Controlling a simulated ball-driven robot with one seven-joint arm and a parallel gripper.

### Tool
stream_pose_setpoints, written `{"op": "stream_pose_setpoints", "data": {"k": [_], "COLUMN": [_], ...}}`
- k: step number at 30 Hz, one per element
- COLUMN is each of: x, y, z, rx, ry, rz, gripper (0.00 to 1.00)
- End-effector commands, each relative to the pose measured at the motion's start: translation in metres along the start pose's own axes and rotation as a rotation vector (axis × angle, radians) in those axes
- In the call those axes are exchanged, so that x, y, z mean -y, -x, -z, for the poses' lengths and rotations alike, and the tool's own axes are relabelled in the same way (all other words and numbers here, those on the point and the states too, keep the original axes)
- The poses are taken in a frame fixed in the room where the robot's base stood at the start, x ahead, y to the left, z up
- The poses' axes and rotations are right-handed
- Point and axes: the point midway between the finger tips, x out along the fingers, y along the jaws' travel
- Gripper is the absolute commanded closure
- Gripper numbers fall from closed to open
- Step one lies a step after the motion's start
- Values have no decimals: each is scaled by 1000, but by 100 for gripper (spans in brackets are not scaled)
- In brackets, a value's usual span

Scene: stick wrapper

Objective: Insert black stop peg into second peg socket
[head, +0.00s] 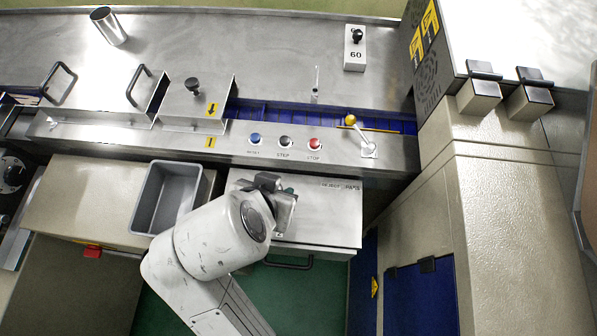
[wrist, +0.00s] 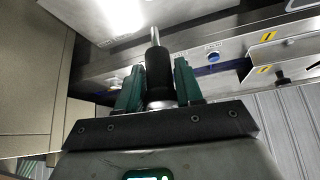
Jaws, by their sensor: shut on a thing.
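The black stop peg (wrist: 157,72) is between the two green fingers of my gripper (wrist: 158,88) in the wrist view. Its black grip is held and its thin steel pin points up and away, with the tip in free view. In the head view my gripper (head: 279,196) is above the steel drawer top, below the button panel; the peg is hidden there by my wrist. I cannot make out the second peg socket in either view. A thin upright metal pin (head: 315,86) stands on the deck behind the blue conveyor.
The button panel (head: 230,141) has blue, black and red buttons and a yellow-knobbed lever (head: 353,122). A grey bin (head: 166,198) is left of my arm. A steel cover (head: 194,104) with a black knob and a block marked 60 (head: 355,55) stand on the deck.

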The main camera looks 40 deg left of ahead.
Motion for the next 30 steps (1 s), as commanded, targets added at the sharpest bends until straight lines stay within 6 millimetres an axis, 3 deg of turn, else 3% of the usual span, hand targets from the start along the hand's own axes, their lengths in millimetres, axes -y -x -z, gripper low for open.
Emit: {"op": "stream_pose_setpoints", "data": {"k": [13, 30], "x": [0, 0], "y": [-1, -22], "z": [0, -14], "rx": [0, 0], "ry": [1, 1], "rz": [-1, -1], "gripper": [94, 94]}}
